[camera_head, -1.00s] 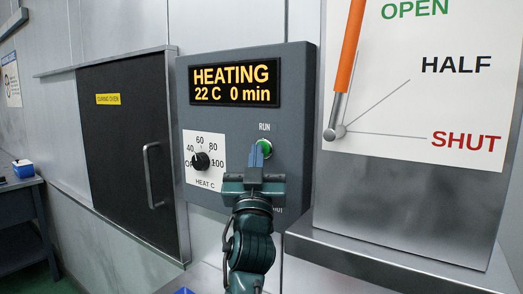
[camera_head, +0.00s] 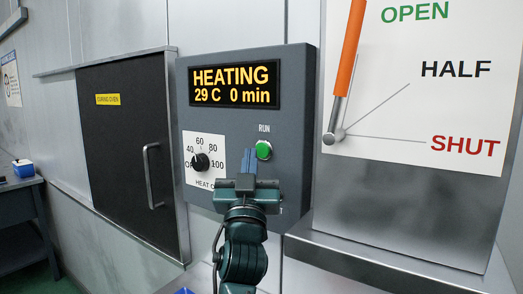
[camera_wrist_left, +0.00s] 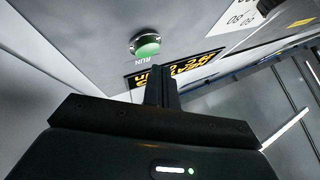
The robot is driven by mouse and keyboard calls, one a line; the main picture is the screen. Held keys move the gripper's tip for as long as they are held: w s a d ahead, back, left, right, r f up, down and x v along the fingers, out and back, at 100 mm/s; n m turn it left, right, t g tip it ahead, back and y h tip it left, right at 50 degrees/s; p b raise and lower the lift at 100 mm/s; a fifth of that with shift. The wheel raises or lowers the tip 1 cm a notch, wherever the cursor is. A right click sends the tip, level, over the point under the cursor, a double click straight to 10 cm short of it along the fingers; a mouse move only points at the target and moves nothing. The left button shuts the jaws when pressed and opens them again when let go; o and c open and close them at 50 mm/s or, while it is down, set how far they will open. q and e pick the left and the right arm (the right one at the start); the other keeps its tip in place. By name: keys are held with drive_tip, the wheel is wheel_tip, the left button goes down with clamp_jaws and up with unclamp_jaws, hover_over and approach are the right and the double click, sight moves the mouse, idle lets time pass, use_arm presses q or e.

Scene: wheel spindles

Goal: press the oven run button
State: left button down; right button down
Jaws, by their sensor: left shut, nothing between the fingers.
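The green RUN button (camera_head: 264,150) is on the front of the grey oven control box (camera_head: 296,112), below the RUN label. The box's display (camera_head: 235,86) reads "HEATING 29 C 0 min". My left gripper (camera_head: 249,158) is shut and empty, just left of and a little below the button, apart from it. In the left wrist view the button (camera_wrist_left: 146,45) shows whole beyond my shut fingertips (camera_wrist_left: 160,75). My right gripper is not in view.
A heat dial (camera_head: 200,162) is left of my gripper on the same box. The dark curing oven door (camera_head: 125,150) with its handle is farther left. At right stand a lever board (camera_head: 410,95) with an orange-handled lever (camera_head: 347,55) and a metal ledge (camera_head: 400,262).

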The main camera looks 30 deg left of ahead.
use_arm(q)
drive_tip(key=shift+s+a+p, duration=0.15)
drive_tip(key=shift+s+p, duration=0.35)
drive_tip(key=shift+s, duration=1.7)
